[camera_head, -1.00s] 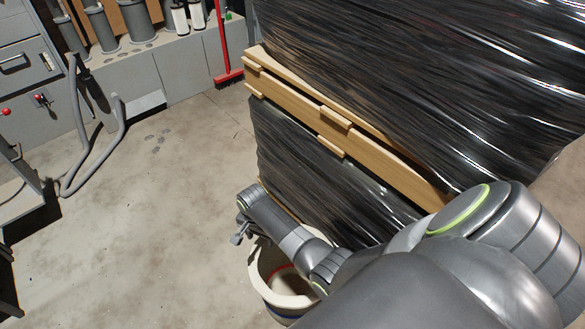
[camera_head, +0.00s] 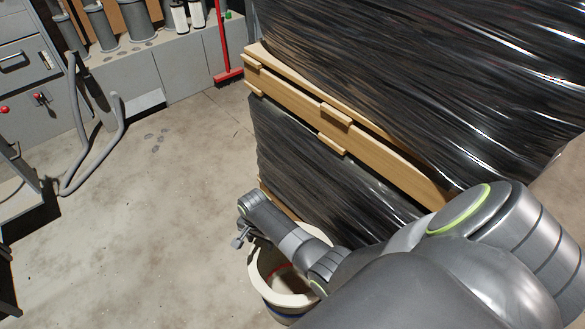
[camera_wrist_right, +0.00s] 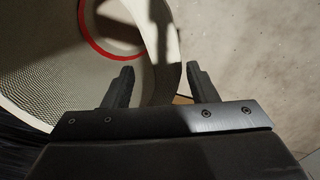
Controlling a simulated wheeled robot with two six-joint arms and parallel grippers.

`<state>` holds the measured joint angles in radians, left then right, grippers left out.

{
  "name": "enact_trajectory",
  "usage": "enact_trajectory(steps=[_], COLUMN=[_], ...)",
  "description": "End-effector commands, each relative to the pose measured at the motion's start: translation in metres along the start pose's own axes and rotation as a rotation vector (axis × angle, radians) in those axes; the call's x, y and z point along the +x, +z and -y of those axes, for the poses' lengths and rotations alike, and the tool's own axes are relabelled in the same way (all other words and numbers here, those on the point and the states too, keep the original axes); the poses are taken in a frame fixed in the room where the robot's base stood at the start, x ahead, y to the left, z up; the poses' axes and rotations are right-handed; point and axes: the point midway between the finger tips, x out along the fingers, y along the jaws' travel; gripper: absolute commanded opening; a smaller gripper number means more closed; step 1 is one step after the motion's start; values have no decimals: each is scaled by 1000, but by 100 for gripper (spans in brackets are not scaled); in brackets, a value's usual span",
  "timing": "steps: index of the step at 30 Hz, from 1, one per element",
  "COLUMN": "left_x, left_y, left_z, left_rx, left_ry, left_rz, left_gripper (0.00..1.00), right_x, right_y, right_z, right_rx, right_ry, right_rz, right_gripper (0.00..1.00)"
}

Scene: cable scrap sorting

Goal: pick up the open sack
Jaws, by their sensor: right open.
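The open sack (camera_head: 256,280) is a round, cream-coloured container standing on the floor at the bottom centre of the head view, with a red ring inside and a blue band low outside. My right arm crosses over it and hides part of its opening. My right gripper (camera_head: 239,241) is at the sack's left rim. In the right wrist view the gripper (camera_wrist_right: 158,78) is open, and the sack's rim (camera_wrist_right: 171,68) runs between the two fingers as seen from there. I cannot tell whether the fingertips reach below the rim. My left gripper is not in view.
A tall stack wrapped in black film (camera_head: 420,70) with a wooden pallet (camera_head: 340,125) stands close behind the sack. A grey hose (camera_head: 92,160) and a red broom (camera_head: 229,77) are at the back left. The floor left of the sack is clear.

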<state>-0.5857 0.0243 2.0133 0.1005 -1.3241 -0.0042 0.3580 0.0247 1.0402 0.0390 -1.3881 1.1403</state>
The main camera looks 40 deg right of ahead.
Motion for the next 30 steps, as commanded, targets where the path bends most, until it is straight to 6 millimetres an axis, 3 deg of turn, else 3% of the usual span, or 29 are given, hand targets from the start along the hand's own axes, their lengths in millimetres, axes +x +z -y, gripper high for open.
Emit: enact_trajectory(steps=[9,21,30], left_x=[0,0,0], left_y=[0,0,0], left_z=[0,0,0], left_rx=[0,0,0], left_ry=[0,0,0], left_rz=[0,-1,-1], left_gripper=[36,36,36], right_x=[1,1,0], right_y=[0,0,0], right_z=[0,0,0], right_rx=[0,0,0], right_ry=[-1,-1,-1], right_rz=[-1,-1,-1], right_gripper=[52,0,0])
